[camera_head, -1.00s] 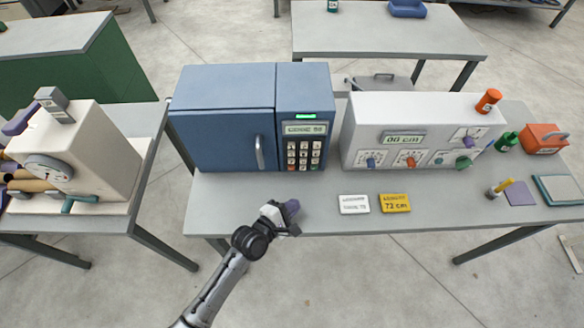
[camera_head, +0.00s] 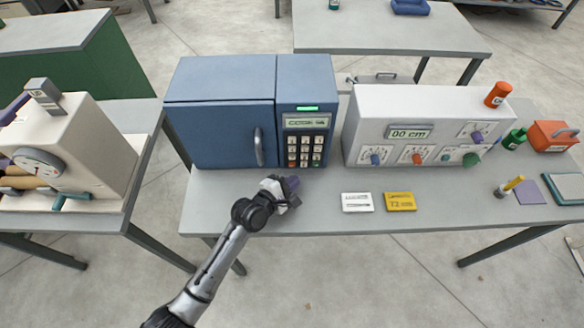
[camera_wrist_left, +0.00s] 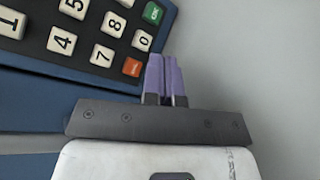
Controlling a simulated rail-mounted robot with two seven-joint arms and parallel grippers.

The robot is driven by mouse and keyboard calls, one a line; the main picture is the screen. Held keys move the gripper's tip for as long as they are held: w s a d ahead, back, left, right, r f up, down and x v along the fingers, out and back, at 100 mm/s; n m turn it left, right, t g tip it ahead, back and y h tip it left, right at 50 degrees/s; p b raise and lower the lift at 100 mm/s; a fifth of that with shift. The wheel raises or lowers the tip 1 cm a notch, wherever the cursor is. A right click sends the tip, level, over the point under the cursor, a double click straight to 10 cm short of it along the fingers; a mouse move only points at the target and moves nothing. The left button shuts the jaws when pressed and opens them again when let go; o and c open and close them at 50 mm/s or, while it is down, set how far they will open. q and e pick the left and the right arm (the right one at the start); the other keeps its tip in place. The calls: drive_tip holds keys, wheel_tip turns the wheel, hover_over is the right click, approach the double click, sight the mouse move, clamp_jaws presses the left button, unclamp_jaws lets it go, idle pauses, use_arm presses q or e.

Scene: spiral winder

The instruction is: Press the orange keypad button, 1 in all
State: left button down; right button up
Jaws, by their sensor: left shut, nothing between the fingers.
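The blue cabinet (camera_head: 222,130) stands on the middle table, with a keypad (camera_head: 305,152) on its right-hand panel. The orange keypad button (camera_head: 292,163) is at the lower left of the keypad. In the left wrist view the orange button (camera_wrist_left: 132,68) is at the keypad's corner, beside the 0 key. My left gripper (camera_head: 293,183) has purple fingers, shut and empty, just in front of and below the keypad. In the left wrist view the fingertips (camera_wrist_left: 163,58) appear beside the orange button; contact cannot be told. My right gripper is not in view.
A white control box (camera_head: 425,130) with knobs stands right of the cabinet. A white card (camera_head: 357,202) and a yellow card (camera_head: 400,201) lie near the table's front edge. A cream machine (camera_head: 75,150) stands on the left table. The tabletop around my gripper is clear.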

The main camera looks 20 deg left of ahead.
sight(292, 164)
use_arm(q)
drive_tip(key=shift+w+a+r, duration=0.1)
drive_tip(key=shift+w+a, duration=0.3)
drive_tip(key=shift+w, duration=0.45)
idle(0.6)
idle(0.7)
drive_tip(key=shift+w, duration=0.2)
drive_tip(key=shift+w+a, duration=0.15)
drive_tip(key=shift+w, duration=0.05)
idle(0.4)
